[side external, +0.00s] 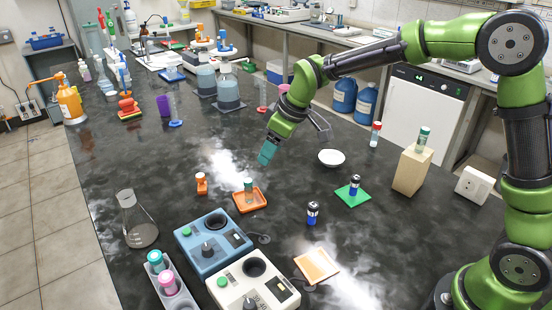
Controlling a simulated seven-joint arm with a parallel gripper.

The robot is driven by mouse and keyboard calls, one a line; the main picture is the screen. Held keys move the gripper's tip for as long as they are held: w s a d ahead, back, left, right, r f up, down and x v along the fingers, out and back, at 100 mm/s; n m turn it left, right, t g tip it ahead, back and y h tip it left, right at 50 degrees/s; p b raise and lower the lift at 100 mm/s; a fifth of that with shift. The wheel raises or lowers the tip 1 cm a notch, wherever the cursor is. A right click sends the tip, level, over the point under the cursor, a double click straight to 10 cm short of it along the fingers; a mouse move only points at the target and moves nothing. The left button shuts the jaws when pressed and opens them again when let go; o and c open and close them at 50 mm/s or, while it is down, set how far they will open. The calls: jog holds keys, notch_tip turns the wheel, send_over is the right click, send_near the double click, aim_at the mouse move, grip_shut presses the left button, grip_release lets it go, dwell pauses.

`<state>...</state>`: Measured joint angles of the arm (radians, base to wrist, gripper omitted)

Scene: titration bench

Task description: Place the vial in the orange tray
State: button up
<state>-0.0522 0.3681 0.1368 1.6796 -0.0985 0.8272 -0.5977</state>
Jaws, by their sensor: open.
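A small vial (248,189) with a green cap stands upright in the orange tray (262,203) near the middle of the black bench. A similar green-capped vial (421,141) stands on a wooden block (411,172) at the right, and a red-capped vial (375,134) stands on the bench left of the block. My gripper (266,155), with teal fingers, hangs above and slightly right of the orange tray, apart from the vial in it. It is open with nothing visible in it. The gap between its fingers is hard to see from this side.
Blue (212,247) and cream (252,285) instruments stand in front of the tray. A flask (137,220) is at left. A battery (354,185) stands on a green tray (348,200); another battery (313,213) is nearby. A white bowl (331,158) sits right of my gripper.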

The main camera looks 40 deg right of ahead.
jog(key=s+d+r+m+t, duration=0.1)
jog(key=s+d+r+m, duration=0.2)
jog(key=s, duration=0.4)
jog(key=s+d+r+m+t, duration=0.1)
jog(key=s+d+r+m, duration=0.1)
jog(key=s+r, duration=0.45)
jog(key=s+d+f+m+t, duration=0.1)
jog(key=s+m, duration=0.3)
jog(key=s, duration=0.8)
jog(key=shift+d+f, duration=0.3)
jog(key=shift+d, duration=0.35)
